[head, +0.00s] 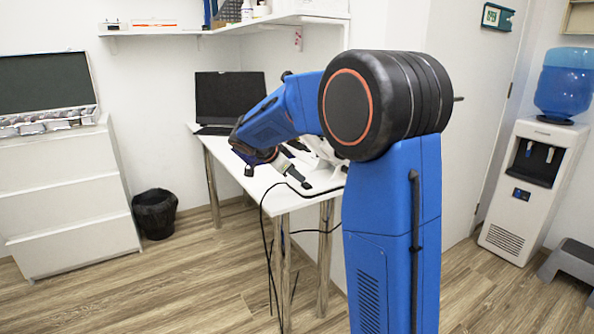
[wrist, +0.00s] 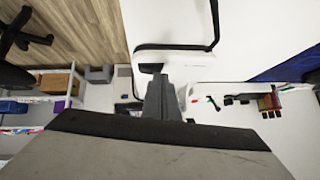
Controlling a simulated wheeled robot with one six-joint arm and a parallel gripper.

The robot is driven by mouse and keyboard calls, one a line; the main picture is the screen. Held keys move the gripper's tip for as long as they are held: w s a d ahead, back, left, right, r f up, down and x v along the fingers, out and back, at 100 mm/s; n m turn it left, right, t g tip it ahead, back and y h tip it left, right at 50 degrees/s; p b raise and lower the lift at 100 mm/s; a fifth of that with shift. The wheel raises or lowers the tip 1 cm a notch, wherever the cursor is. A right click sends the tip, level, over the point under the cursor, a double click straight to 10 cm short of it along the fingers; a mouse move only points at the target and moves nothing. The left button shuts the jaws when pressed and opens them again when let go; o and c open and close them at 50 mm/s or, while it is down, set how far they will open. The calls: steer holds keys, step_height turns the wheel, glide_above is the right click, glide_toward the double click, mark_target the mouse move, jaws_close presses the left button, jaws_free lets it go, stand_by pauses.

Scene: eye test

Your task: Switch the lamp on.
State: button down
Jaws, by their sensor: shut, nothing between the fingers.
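My gripper (head: 304,184) is shut and empty, low over the white table (head: 228,158) in the head view. In the wrist view, my gripper (wrist: 152,72) shows as a dark grey shape ending in a black tip. A black cord (wrist: 175,46) curves over the white surface just beyond the tip. I cannot tell whether the tip touches anything. White parts (head: 318,146) stand on the table behind my arm, mostly hidden. They may belong to the lamp, but I cannot tell. No lamp or switch is clearly visible, and no lit bulb shows.
A dark-screened laptop (head: 232,98) stands at the table's back. Black cables hang over the front edge. A shelf (head: 200,30) runs above. A white drawer unit (head: 70,200) and black bin (head: 155,212) are left. A water dispenser (head: 520,190) is right. Floor at front left is clear.

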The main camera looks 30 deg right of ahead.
steer(key=shift+f, duration=0.15)
steer(key=shift+w+f+n+g, duration=0.25)
steer(key=shift+f+n+g, duration=0.1)
steer(key=shift+g, duration=0.15)
steer(key=shift+s, duration=0.2)
steer(key=shift+s+r, duration=0.2)
steer(key=shift+s, duration=0.45)
steer(key=shift+r, duration=0.1)
